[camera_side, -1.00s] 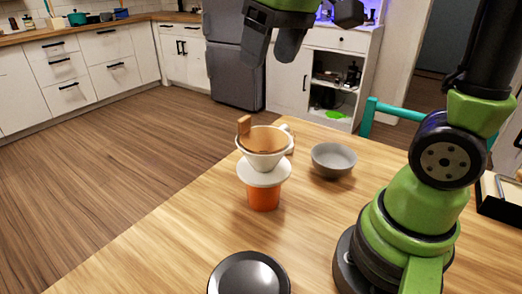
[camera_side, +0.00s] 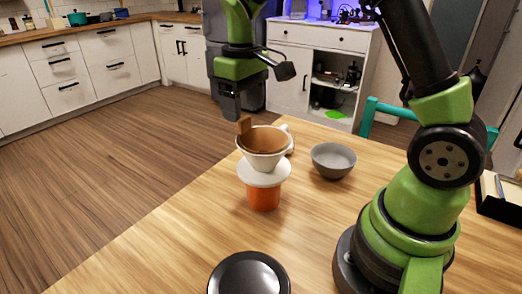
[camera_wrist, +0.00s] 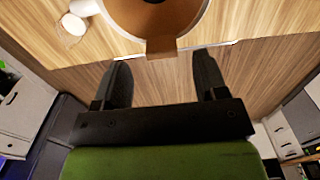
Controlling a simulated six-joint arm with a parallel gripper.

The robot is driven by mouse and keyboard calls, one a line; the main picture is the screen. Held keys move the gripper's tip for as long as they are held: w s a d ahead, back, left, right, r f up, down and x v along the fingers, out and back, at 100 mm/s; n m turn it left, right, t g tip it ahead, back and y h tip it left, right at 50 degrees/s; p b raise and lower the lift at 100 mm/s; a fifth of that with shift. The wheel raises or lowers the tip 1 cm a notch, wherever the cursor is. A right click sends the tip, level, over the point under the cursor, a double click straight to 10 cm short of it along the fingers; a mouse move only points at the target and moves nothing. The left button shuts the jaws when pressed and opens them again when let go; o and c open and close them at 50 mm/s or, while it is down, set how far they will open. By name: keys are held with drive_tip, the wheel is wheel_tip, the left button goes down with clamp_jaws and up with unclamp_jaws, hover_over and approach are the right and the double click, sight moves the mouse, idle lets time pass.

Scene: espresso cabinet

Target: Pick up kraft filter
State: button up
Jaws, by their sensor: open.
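The kraft filter (camera_side: 262,139) is a brown paper cone sitting in a white dripper (camera_side: 264,172), with a tab standing up at its left rim. The dripper rests on an orange cup (camera_side: 264,196) on the wooden table. My gripper (camera_side: 231,112) hangs just above and left of the filter's tab. In the wrist view my gripper (camera_wrist: 160,75) is open, with nothing between its fingers. There the filter's tab (camera_wrist: 161,47) points toward the gap between the fingertips, a little beyond them. The lower filter is hidden inside the dripper.
A grey bowl (camera_side: 333,160) stands right of the dripper. A dark round plate or lid (camera_side: 249,276) lies at the table's front. A black tray (camera_side: 500,203) is at the right edge. The table left of the cup is bare.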

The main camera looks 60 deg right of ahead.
sight(262, 144)
wheel_tip(262, 144, down, 4)
drive_tip(key=shift+w+a+r, duration=0.1)
drive_tip(key=shift+w+r, duration=0.05)
drive_tip(key=shift+r, duration=0.05)
drive_tip(key=shift+c, duration=0.2)
drive_tip(key=c, duration=1.1)
drive_tip(key=shift+r, duration=0.1)
